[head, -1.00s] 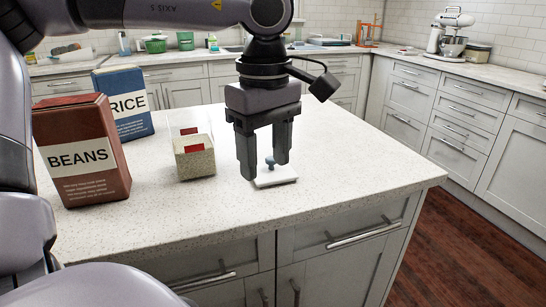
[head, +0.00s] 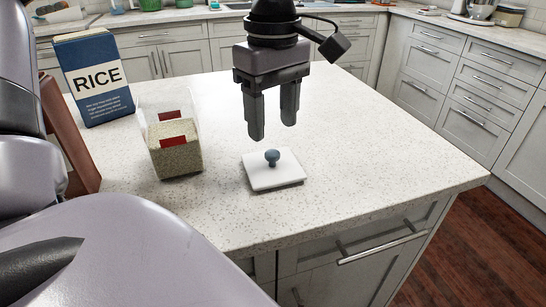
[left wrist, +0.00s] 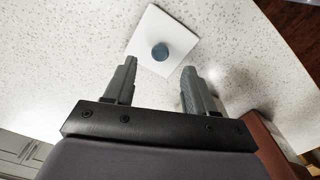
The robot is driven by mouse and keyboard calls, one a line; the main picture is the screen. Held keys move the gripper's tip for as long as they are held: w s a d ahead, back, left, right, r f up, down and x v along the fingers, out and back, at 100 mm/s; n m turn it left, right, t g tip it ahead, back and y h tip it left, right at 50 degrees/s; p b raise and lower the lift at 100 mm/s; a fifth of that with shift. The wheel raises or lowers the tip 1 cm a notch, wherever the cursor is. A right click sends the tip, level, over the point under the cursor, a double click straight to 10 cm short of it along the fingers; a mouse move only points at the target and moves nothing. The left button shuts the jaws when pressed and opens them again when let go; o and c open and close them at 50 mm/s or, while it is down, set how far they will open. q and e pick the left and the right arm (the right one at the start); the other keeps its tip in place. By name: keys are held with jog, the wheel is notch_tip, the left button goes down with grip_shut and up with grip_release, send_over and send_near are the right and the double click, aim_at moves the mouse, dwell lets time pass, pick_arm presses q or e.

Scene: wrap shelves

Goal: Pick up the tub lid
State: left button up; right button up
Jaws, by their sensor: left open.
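The tub lid (head: 274,173) is a white square plate with a blue-grey round knob, lying flat on the counter. It also shows in the left wrist view (left wrist: 172,31), ahead of my fingertips. My left gripper (head: 272,134) is open and empty, pointing down, above the counter and apart from the lid; in the left wrist view its two fingers (left wrist: 158,66) stand either side of the line to the knob. A clear tub (head: 172,140) with grainy contents and red labels stands left of the lid, without a lid on it. My right gripper is not in view.
A blue rice box (head: 95,80) stands at the back left of the counter (head: 370,150). A red-brown box (head: 70,145) is partly hidden behind my arm. The counter right of the lid is clear, up to its front and right edges.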

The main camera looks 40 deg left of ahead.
aim_at(272, 152)
pick_arm(q)
notch_tip(272, 152, down, 6)
jog(key=shift+r, duration=0.25)
jog(key=shift+c, duration=0.3)
grip_shut()
jog(key=shift+r, duration=0.1)
